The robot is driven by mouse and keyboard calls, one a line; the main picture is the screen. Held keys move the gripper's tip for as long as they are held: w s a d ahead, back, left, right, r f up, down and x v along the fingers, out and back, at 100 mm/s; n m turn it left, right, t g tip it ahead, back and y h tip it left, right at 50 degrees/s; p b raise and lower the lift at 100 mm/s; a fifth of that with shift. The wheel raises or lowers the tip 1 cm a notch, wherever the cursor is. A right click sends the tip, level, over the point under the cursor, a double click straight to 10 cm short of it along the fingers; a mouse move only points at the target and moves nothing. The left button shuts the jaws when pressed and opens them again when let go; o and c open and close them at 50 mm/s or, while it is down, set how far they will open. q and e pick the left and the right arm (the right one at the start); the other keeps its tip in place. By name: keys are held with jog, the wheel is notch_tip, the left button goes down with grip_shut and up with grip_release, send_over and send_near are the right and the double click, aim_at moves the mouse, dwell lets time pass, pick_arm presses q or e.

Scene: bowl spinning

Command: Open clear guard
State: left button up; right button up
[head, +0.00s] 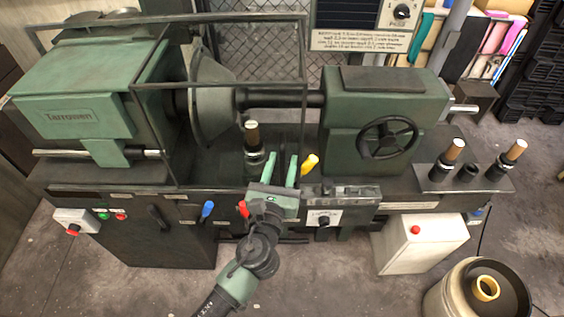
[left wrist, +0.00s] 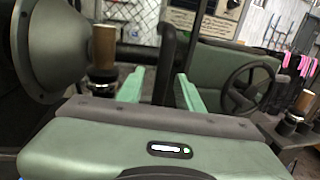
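The clear guard (head: 305,70) is a see-through panel in a dark frame, standing in front of the chuck on the green lathe. In the left wrist view a dark upright bar with a bent top (left wrist: 168,45) stands between my fingers; it looks like part of the guard. My left gripper (head: 281,157) is at the guard's lower right part, its green fingers pointing away from me. The fingers also show in the left wrist view (left wrist: 160,88), spread apart, with gaps beside the bar. Their exact contact is hard to tell. My right gripper is not in view.
The grey cone-shaped chuck (head: 212,95) is behind the guard. A tool with a brown top (head: 252,135) stands close to my left fingers. The tailstock handwheel (head: 388,138) is further right.

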pick_arm(q)
grip_shut()
dwell(1.4)
